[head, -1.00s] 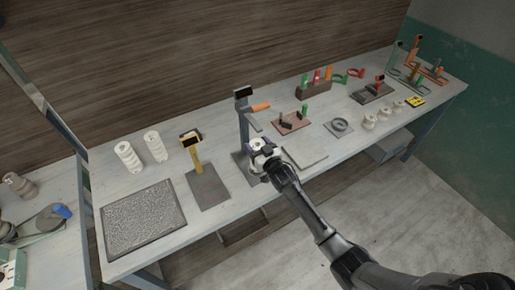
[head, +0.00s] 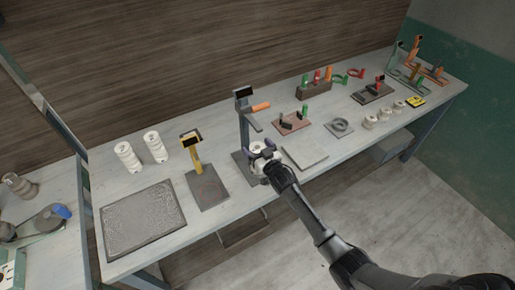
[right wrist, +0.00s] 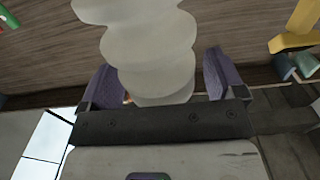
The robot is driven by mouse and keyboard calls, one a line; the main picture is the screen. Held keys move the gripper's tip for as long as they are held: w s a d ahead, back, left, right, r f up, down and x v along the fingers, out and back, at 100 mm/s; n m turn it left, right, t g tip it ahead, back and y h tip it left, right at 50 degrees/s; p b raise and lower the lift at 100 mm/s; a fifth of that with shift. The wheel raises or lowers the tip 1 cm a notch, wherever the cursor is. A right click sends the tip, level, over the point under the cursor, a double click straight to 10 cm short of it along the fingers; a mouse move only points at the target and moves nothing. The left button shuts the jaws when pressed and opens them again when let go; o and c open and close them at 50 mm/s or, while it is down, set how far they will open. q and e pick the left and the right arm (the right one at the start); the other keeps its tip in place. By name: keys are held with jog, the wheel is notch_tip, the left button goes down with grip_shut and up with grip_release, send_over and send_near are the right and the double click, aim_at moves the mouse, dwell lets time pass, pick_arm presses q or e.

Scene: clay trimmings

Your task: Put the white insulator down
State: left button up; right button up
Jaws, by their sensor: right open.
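The white insulator (right wrist: 155,45) is large and ribbed in the right wrist view, between the two purple-grey fingers of my right gripper (right wrist: 162,80). The fingers stand apart, with a visible gap at least on the right side. In the head view my right gripper (head: 261,155) is at the grey post stand (head: 244,130), over its dark base plate, and hides most of the insulator. I cannot tell exactly how the insulator's foot rests on the plate. My left gripper is not in view.
Two white ribbed insulators (head: 128,157) stand at the back left. A yellow post stand (head: 197,165) and a grey textured mat (head: 143,219) lie to the left. A flat grey slab (head: 305,157) lies close right of my gripper, with a grey ring (head: 340,126) beyond.

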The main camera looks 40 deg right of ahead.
jog(key=shift+r, duration=0.2)
jog(key=shift+s+f, duration=0.1)
jog(key=shift+s, duration=0.25)
jog(key=s+a, duration=0.2)
jog(key=s, duration=0.9)
jog(key=shift+p, duration=0.45)
jog(key=s+a+f+n+g+y, duration=0.1)
jog(key=s+a+g, duration=0.3)
jog(key=s, duration=0.5)
jog(key=s+a+f+n+g+y, duration=0.1)
jog(key=s+a+g, duration=0.4)
jog(key=s, duration=0.5)
jog(key=s+a+f+n+g+y, duration=0.1)
jog(key=s+a+f+g, duration=0.2)
jog(key=s, duration=0.7)
jog(key=a+g, duration=0.2)
jog(key=a, duration=0.1)
jog(key=shift+s+f+n, duration=0.15)
jog(key=shift+f+n, duration=0.2)
jog(key=shift+n, duration=0.05)
jog(key=shift+a, duration=0.1)
